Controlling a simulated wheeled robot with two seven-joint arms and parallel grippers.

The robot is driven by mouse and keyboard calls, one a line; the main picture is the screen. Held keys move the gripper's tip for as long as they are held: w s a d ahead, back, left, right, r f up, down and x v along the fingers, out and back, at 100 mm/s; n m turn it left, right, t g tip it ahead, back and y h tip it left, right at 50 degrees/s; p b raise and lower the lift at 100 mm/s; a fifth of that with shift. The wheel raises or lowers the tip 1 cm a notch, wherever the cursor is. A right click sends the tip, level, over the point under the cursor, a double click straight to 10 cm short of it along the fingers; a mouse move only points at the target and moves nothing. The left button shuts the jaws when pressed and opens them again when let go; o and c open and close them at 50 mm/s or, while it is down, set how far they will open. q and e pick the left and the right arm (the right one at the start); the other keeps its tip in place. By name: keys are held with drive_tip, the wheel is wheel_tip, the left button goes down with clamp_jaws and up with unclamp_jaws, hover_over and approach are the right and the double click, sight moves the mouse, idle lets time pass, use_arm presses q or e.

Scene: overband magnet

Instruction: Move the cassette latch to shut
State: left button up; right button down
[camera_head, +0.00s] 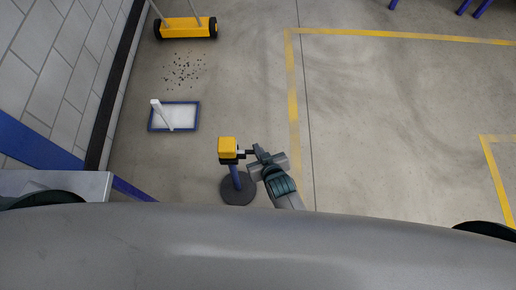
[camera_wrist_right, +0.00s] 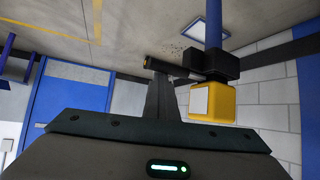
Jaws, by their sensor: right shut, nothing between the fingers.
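I cannot pick out a cassette latch for certain. A yellow box (camera_head: 227,143) sits on a blue post with a round dark base. The box also shows in the right wrist view (camera_wrist_right: 213,103), with a pale label and a black bracket (camera_wrist_right: 222,66) next to it. A black bar (camera_wrist_right: 172,67) sticks out from the bracket. My right gripper (camera_head: 256,149) is just right of the box, at the bar. In the wrist view its fingers (camera_wrist_right: 160,92) are shut and reach to the bar; I cannot tell whether they touch it. My left gripper is not in view.
A blue-framed tray (camera_head: 152,118) with a white upright piece lies on the floor to the left. Dark bits (camera_head: 184,70) are scattered beyond it, before a yellow wheeled sweeper (camera_head: 186,28). A block wall (camera_head: 60,65) bounds the left. Floor to the right is open, with yellow lines.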

drive_tip(key=shift+a+f, duration=0.1)
drive_tip(key=shift+a, duration=0.1)
drive_tip(key=shift+w+a, duration=0.1)
drive_tip(key=shift+a, duration=0.5)
drive_tip(key=shift+w+r, duration=0.1)
drive_tip(key=shift+r, duration=0.1)
drive_tip(key=shift+w+r, duration=0.1)
drive_tip(key=shift+w, duration=0.05)
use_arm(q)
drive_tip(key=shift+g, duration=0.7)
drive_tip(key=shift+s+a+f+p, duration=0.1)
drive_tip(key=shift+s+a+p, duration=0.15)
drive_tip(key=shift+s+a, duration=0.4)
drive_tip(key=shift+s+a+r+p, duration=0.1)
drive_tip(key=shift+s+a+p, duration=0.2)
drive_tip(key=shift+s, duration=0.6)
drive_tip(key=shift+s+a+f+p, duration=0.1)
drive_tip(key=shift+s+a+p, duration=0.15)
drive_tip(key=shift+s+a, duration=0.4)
use_arm(e)
drive_tip(key=s+r, duration=0.5)
drive_tip(key=r, duration=0.2)
drive_tip(key=shift+d+r, duration=0.2)
drive_tip(key=shift+r, duration=0.15)
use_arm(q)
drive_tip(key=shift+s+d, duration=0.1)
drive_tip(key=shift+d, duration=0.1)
